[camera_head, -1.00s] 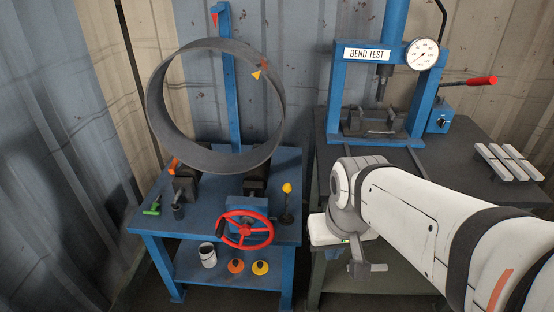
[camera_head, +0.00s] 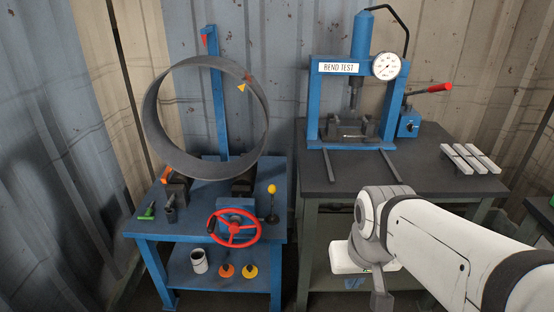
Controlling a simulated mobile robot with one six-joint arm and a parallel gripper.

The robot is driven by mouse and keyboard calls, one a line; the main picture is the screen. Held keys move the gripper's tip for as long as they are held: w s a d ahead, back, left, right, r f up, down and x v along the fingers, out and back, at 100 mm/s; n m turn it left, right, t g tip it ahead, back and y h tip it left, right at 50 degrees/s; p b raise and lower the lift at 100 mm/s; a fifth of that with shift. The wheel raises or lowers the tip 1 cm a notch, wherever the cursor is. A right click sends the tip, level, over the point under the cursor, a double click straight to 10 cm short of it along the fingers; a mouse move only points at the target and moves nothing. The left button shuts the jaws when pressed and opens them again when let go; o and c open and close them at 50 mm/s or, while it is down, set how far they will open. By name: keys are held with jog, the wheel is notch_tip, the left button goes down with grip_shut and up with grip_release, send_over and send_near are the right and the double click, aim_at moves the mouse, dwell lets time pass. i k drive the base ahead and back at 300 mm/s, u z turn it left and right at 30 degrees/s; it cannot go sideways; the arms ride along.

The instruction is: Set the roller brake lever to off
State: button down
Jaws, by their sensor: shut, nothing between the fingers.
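The blue roller bench (camera_head: 215,230) stands at left with a large grey pipe ring (camera_head: 160,150) upright on its rollers. A lever with a yellow ball knob (camera_head: 272,189) stands nearly upright at the bench's right edge. A green handle (camera_head: 147,213) and an orange handle (camera_head: 166,174) sit at its left side. No label shows which is the roller brake lever. My gripper (camera_head: 381,300) is shut and empty, hanging at the lower right, apart from the bench and right of all its levers. The frame's bottom edge partly cuts it.
A red handwheel (camera_head: 234,228) sticks out from the bench front. A white cup (camera_head: 199,261) and orange and yellow discs (camera_head: 249,271) are on the lower shelf. The bend test press (camera_head: 312,105) stands on a dark table (camera_head: 430,160) at right. A narrow gap separates bench and table.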

aim_at(272, 188)
jog(key=u, duration=0.05)
jog(key=i, duration=1)
jog(key=z, duration=0.05)
